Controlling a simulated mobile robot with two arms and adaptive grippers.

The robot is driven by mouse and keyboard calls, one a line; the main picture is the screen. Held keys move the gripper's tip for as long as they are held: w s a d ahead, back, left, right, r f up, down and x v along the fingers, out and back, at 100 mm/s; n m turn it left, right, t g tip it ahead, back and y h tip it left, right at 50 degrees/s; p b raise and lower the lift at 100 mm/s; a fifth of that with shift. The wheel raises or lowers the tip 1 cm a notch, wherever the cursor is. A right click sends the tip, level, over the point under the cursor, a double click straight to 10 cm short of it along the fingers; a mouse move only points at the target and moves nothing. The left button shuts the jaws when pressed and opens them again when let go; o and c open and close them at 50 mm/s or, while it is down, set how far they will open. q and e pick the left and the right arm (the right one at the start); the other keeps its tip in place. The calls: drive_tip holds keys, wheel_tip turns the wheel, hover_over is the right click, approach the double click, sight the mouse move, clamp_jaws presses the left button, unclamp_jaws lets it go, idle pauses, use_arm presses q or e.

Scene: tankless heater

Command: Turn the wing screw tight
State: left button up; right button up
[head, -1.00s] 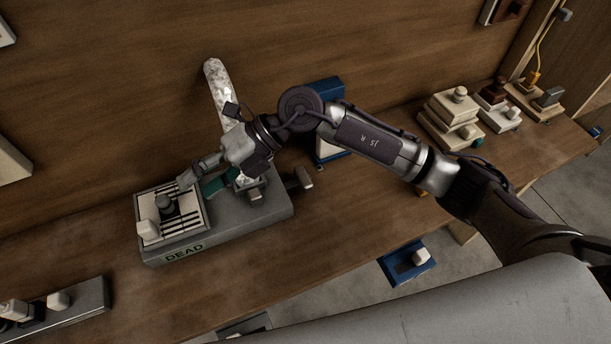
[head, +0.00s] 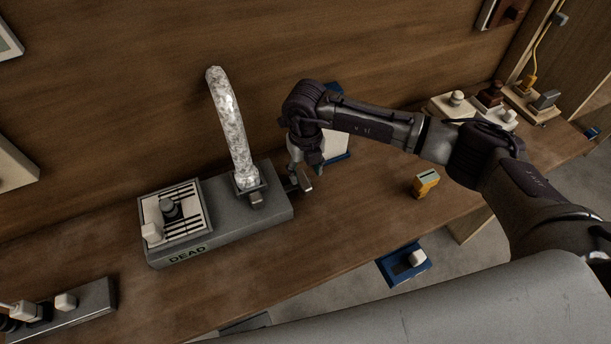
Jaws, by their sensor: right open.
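A grey base unit (head: 222,228) labelled DEAD stands on the bench. A small grey winged piece (head: 304,181), which looks like the wing screw, sticks out at the unit's right end. My right gripper (head: 299,172) points down over this piece, very close to it. Its fingers are small and partly hidden by the wrist, and I cannot tell whether they touch the piece. The gripper is open. My left gripper is not in view.
A crinkled silver duct (head: 233,130) rises from the unit. A grille plate (head: 182,222) with a dark knob (head: 171,209) lies on its left. The bench front is mostly clear.

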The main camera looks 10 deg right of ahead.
sight(305, 183)
drive_tip(key=shift+f+p, duration=0.3)
drive_tip(key=shift+f, duration=1.85)
drive_tip(key=shift+c, duration=0.3)
clamp_jaws()
